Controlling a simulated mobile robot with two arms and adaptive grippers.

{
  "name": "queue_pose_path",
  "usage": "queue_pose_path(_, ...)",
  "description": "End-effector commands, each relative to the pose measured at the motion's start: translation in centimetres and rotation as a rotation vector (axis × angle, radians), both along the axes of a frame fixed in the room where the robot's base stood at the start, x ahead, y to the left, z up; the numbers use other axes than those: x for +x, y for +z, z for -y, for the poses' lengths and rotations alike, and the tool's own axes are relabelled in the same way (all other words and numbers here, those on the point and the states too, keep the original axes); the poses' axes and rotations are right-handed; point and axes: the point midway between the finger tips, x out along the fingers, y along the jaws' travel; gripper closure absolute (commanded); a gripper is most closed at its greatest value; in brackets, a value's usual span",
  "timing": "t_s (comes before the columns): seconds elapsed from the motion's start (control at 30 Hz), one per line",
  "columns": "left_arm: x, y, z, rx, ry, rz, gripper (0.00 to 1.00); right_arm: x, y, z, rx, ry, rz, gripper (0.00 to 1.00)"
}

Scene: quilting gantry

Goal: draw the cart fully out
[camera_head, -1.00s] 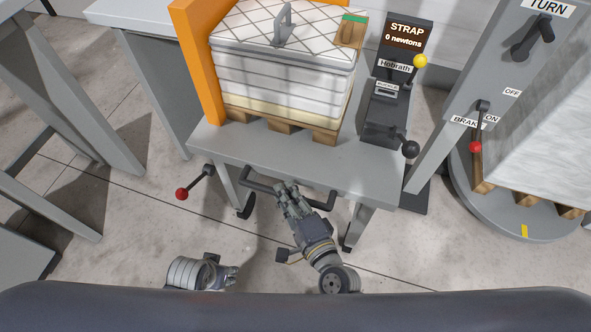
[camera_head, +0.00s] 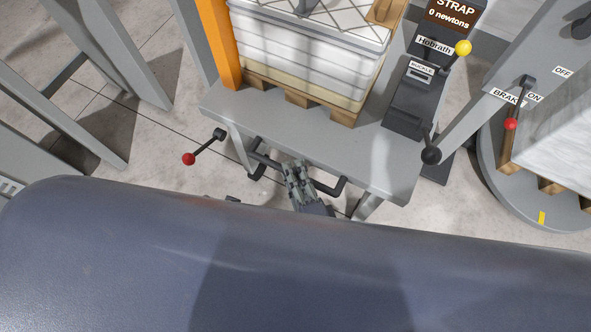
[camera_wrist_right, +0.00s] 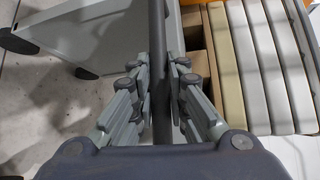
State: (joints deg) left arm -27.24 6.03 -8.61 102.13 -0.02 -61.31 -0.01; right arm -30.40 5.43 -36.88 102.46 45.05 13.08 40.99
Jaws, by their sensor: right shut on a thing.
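The cart (camera_head: 225,108) is a grey flat-topped table on legs, in the middle of the head view. Its dark handle (camera_head: 334,190) runs along the near edge. My right gripper (camera_head: 295,170) is at the middle of that handle. In the right wrist view, the handle bar (camera_wrist_right: 158,60) passes between the fingers of my right gripper (camera_wrist_right: 160,80), which is shut on it. My left gripper is not recognisable in the head view; my body covers the lower part of the picture.
A pallet (camera_head: 300,98) with a white layered stack (camera_head: 300,55) stands on the cart beside an orange post (camera_head: 220,45). A strap console (camera_head: 415,95) is at right. A red-knobbed lever (camera_head: 189,159) sticks out left. A round turntable (camera_head: 515,200) is farther right. Floor shows left.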

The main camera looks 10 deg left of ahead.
Motion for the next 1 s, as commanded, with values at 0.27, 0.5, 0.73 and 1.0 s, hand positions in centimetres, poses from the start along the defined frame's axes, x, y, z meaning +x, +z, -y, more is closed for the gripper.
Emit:
queue_pose_path(0.27, 0.0, 0.0, 0.0, 0.000, 0.000, 0.000, 0.60, -0.4, -0.2, -0.3, 0.000, 0.009, -0.009, 0.65)
queue_pose_path(0.5, 0.1, 0.0, 0.0, -0.001, 0.001, 0.002, 0.60, -0.8, -0.2, 0.0, -0.001, 0.007, -0.008, 0.65)
queue_pose_path(0.73, 0.0, 0.0, 0.0, 0.000, 0.001, 0.001, 0.60, -4.3, 0.3, 1.8, -0.002, 0.009, -0.011, 0.65)
queue_pose_path(1.0, 0.0, 0.0, 0.0, 0.000, 0.001, 0.000, 0.60, -9.1, 1.2, 4.2, -0.002, 0.011, -0.011, 0.65)
